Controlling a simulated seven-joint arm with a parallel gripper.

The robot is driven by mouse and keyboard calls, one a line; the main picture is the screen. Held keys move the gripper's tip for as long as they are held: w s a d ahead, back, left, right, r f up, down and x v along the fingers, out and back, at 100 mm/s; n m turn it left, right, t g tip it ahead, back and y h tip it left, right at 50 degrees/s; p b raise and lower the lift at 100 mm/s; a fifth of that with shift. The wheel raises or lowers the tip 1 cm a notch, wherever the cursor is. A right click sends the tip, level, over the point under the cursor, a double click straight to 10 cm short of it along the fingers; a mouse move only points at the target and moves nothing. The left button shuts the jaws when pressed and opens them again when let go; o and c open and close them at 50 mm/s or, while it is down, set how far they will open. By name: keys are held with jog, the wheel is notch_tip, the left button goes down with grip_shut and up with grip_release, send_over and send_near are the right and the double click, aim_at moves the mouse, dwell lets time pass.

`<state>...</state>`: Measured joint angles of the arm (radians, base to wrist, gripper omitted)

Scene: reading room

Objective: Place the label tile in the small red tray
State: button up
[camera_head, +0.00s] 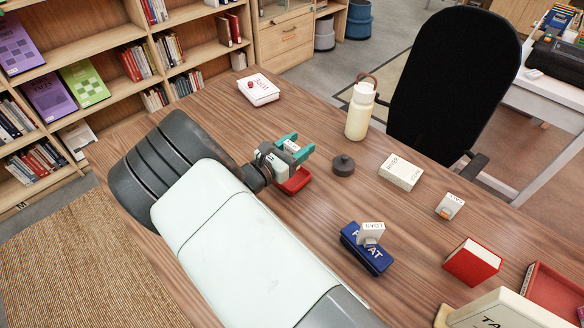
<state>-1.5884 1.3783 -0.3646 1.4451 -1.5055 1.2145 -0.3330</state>
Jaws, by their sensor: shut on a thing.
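My gripper (294,148), with teal fingers, is above the table near its middle. It is shut on a small white piece, the label tile (291,146), of which only a little shows between the fingers. The small red tray (296,185) is right below the gripper. The gripper and my arm hide its back and left parts. I cannot tell whether the tile touches the tray.
A dark round weight (343,165) stands just right of the small tray, with a cream bottle (360,112) behind. A white box (401,172), a blue book (366,250) bearing a white LOAN tile (371,231), a red box (473,262) and a larger red tray (553,292) are to the right.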

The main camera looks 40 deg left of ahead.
notch_tip(320, 180, down, 8)
jog(key=shift+r, duration=0.25)
jog(key=shift+f, duration=0.15)
jog(key=o, duration=1)
jog(key=shift+o, duration=0.2)
